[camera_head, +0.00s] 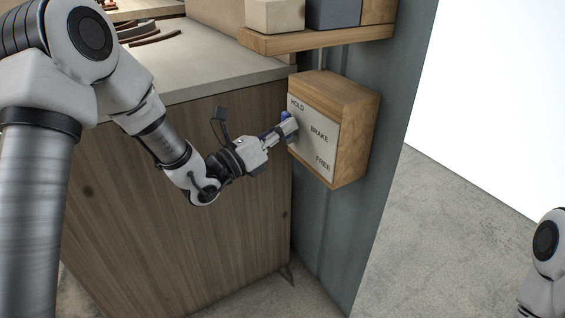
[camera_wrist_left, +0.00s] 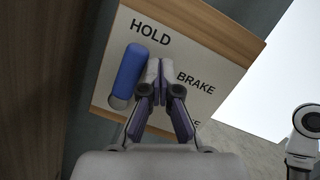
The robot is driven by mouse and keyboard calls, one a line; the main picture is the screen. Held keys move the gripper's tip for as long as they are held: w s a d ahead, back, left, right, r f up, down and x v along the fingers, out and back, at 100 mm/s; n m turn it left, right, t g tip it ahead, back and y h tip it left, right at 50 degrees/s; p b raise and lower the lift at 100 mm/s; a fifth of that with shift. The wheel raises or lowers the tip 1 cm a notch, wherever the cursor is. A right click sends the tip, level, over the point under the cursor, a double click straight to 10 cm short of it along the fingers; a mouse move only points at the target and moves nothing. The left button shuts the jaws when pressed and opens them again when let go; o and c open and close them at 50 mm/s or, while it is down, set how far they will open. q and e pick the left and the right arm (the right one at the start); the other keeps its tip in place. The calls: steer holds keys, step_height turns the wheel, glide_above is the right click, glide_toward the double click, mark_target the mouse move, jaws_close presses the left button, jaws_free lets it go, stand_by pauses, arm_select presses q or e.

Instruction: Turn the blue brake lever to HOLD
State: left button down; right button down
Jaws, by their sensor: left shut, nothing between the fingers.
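The blue brake lever (camera_wrist_left: 128,75) is on the white plate of a wooden box. In the left wrist view it runs up and down, its upper end just under the word HOLD. In the head view only a small blue part (camera_head: 285,115) shows, the rest hidden by my gripper. My left gripper (camera_head: 291,127) is at the plate, left of the word BRAKE. In the left wrist view its fingertips (camera_wrist_left: 159,68) are shut together with nothing between them, right beside the lever's right side; I cannot tell whether they touch it. My right gripper is out of view.
The brake box (camera_head: 357,128) is fixed to a grey-blue post (camera_head: 345,230). A wooden shelf (camera_head: 318,38) with boxes juts out above it. A wood-fronted bench (camera_head: 180,230) stands close on the left. Open floor lies to the right, beside my right arm.

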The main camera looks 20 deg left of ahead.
arm_select(q)
steer(key=v, duration=1.2)
